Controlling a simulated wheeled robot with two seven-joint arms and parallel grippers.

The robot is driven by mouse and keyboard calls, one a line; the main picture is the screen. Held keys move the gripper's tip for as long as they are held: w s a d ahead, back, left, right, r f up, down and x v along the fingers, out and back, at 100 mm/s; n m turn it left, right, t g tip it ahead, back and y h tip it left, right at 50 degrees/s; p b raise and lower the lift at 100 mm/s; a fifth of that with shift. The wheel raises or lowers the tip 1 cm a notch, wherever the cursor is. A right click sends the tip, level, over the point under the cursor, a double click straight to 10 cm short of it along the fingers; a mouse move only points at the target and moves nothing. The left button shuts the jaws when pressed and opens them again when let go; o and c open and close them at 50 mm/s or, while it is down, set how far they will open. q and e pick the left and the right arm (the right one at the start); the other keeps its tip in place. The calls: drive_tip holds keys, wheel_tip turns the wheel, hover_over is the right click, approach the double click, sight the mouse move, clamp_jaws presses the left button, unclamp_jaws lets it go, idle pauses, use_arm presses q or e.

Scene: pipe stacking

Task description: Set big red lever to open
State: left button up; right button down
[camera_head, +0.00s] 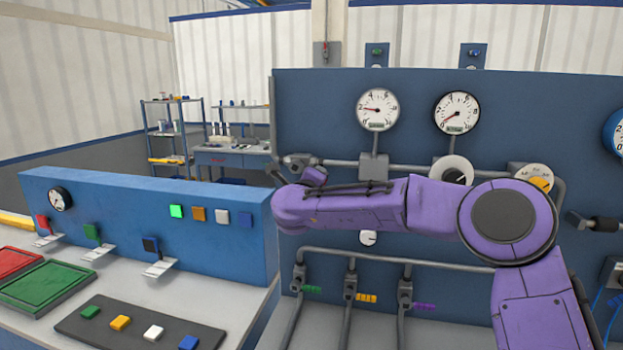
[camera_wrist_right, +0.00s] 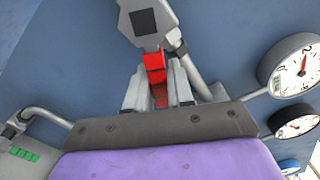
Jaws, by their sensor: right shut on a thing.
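The big red lever (camera_wrist_right: 153,66) shows in the right wrist view, on a grey valve body (camera_wrist_right: 145,22) in front of the blue panel. My right gripper (camera_wrist_right: 158,88) is shut on the red lever, with a grey finger on each side of it. In the head view my purple right arm reaches in from the right, and its gripper (camera_head: 303,166) is at the left end of the grey pipe on the blue panel. The lever is not visible there. My left gripper is in neither view.
The blue panel (camera_head: 320,120) carries round gauges (camera_head: 377,109) and several small coloured valves (camera_head: 365,298) on the lower pipes. At left, a workbench holds a low blue console (camera_head: 130,205), a green tray (camera_head: 48,287) and coloured blocks (camera_head: 121,322).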

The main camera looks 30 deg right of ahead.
drive_tip(key=r+n+p, duration=0.2)
drive_tip(key=n, duration=0.1)
drive_tip(key=shift+s+d, duration=0.1)
drive_tip(key=shift+s, duration=0.05)
drive_tip(key=shift+r+n+p, duration=0.25)
drive_tip(key=shift+n+p, duration=0.45)
drive_tip(key=shift+n, duration=0.2)
drive_tip(key=c, duration=1.1)
unclamp_jaws()
drive_tip(key=shift+s, duration=0.15)
drive_tip(key=b+v, duration=0.4)
drive_tip(key=v, duration=0.6)
drive_tip(key=shift+a, duration=0.25)
